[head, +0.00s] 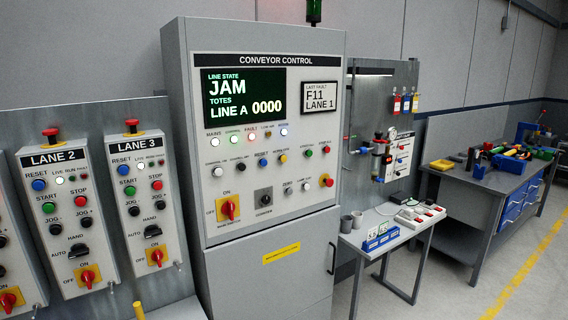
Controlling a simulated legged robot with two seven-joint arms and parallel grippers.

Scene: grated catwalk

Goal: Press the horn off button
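The conveyor control cabinet (258,235) stands in the middle of the head view. Its screen (236,97) reads JAM, LINE A 0000. Below the lamps is a row of buttons: a white button (217,170), a black button (240,167), a blue button (262,163), a yellow button (284,159), a green button (309,153) and a red button (326,149). The small labels are hard to read; the one above the yellow button may be the horn off label. Nothing covers the buttons. Neither gripper is in view.
Lane 2 (56,159) and Lane 3 (135,143) boxes hang at left. A yellow rod tip (139,312) shows at the bottom edge. A small table (374,248) with cups and blocks stands right of the cabinet. A workbench (456,190) stands farther right, with open floor before it.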

